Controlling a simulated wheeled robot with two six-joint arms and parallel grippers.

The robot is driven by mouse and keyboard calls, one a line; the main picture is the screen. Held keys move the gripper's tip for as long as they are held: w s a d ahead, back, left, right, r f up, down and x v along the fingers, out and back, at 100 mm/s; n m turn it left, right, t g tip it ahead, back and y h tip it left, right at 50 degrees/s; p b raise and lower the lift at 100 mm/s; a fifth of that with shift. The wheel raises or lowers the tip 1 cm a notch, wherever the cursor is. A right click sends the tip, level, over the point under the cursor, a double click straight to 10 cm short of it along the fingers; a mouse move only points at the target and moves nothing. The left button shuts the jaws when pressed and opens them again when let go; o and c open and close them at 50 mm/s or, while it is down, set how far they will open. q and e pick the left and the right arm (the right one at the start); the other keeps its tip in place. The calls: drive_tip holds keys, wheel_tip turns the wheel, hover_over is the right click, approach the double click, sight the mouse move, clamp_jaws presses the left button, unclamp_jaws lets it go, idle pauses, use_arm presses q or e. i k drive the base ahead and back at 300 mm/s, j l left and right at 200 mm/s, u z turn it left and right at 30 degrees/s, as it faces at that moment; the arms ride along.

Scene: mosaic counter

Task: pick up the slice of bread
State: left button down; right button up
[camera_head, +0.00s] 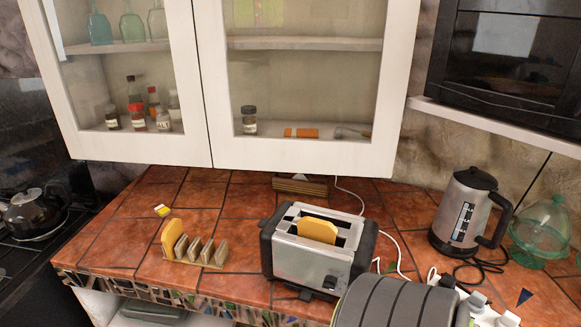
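A yellowish slice of bread (317,229) stands upright in a slot of the silver and black toaster (305,262) on the tiled counter, its upper part showing above the slot. A second yellow bread slice (171,236) stands at the left end of a small wooden rack (206,257), left of the toaster. The lower parts of both slices are hidden. A dark grey ridged part, which looks like part of my own arm, covers the bottom right just in front of the toaster. No fingertips of either gripper can be made out.
A kettle (466,213) and green glass jar (541,233) stand at the right, with cords behind the toaster. A wooden block (300,186) lies at the back wall. White glass-door cabinets (299,153) hang above.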

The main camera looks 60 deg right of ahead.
sight(321, 230)
drive_tip(key=i+j+z, duration=0.15)
drive_tip(key=z, duration=2.1)
